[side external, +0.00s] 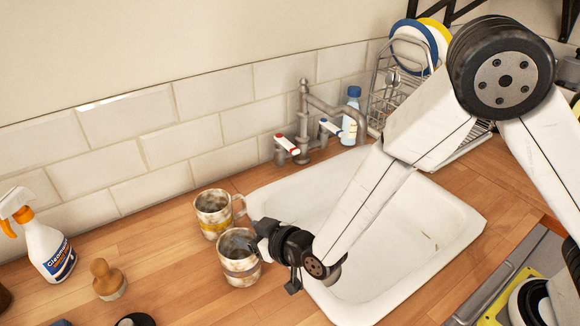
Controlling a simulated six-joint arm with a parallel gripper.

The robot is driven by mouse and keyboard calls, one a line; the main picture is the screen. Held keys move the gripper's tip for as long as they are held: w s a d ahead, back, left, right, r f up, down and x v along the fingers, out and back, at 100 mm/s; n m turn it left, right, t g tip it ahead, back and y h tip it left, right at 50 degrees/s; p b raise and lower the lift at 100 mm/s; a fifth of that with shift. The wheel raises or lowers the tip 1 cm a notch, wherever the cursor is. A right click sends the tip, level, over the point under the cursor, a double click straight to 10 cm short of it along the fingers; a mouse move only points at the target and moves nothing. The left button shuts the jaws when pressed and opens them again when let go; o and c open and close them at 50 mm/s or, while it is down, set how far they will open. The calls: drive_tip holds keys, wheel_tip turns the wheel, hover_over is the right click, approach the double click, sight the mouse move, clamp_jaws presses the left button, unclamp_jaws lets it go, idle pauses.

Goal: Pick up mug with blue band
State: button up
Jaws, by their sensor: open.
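The mug with the blue band (238,268) stands upright on the wooden counter, left of the sink; its band looks dull blue-grey here. A similar mug with a yellow band (213,222) stands just behind it, its handle to the right. My gripper (265,252) is open at the right side of the blue-banded mug, close to its rim. One finger overlaps the rim's right edge in the picture, and I cannot tell whether it touches. The gripper hides the mug's right side, and no handle of it shows.
The white sink (445,232) lies right of the mugs, with a tap (305,112) behind. A dish rack (382,88) and a blue-capped bottle (350,115) stand at the back. A spray bottle (45,245) and a wooden-handled brush (108,280) stand at left, with free counter between.

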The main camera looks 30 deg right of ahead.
idle(0.4)
clamp_jaws()
drive_tip(key=shift+f, duration=0.1)
idle(1.2)
